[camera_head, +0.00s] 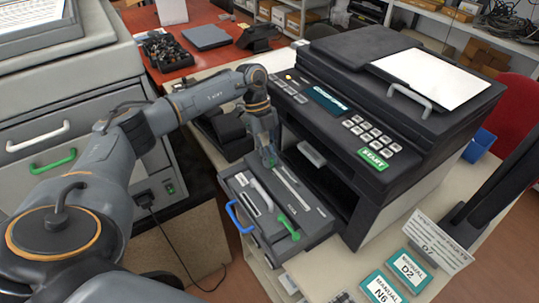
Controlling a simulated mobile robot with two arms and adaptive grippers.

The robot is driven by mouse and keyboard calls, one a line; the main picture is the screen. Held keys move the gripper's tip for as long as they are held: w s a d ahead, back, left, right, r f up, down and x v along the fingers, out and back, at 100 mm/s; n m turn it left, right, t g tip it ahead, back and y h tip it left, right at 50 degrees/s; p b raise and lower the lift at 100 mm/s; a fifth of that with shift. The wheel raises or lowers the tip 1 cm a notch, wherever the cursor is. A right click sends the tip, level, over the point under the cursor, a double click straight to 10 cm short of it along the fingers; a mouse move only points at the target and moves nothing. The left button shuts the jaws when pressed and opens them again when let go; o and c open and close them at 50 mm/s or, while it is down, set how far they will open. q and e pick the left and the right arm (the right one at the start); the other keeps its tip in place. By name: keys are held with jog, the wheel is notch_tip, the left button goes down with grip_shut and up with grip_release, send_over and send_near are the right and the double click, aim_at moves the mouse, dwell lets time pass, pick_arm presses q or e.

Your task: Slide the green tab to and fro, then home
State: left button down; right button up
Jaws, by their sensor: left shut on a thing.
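A dark drum unit (312,224) sits pulled out from the front of the printer (345,110). It has a pale slotted strip, a light grey bar, a green lever (289,227) and a blue handle (236,217). My left gripper (269,159) points down at the unit's far end, by the end of the pale strip. It is shut on a small green tab (270,162), which its fingers mostly hide. My right gripper is not in view.
Grey drawers (60,110) with white and green handles stand at the left. A dark upright shape rises at the right edge. A red desk (185,70) is behind.

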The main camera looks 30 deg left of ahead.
pick_arm(q)
jog(key=s+d+p, duration=0.2)
jog(key=d, duration=0.3)
jog(key=s+d+p, duration=0.2)
jog(key=d, duration=0.3)
jog(key=s+d+p, duration=0.2)
jog(key=d, duration=0.3)
jog(key=shift+r, duration=0.1)
jog(key=shift+s+d+p, duration=0.3)
jog(key=shift+d+p, duration=0.05)
jog(key=shift+d, duration=0.15)
jog(key=c, duration=1.3)
grip_release()
jog(key=shift+d, duration=0.1)
jog(key=v, duration=1.1)
jog(key=shift+w+a+r, duration=0.1)
jog(key=shift+a+r, duration=0.15)
jog(key=shift+r, duration=0.1)
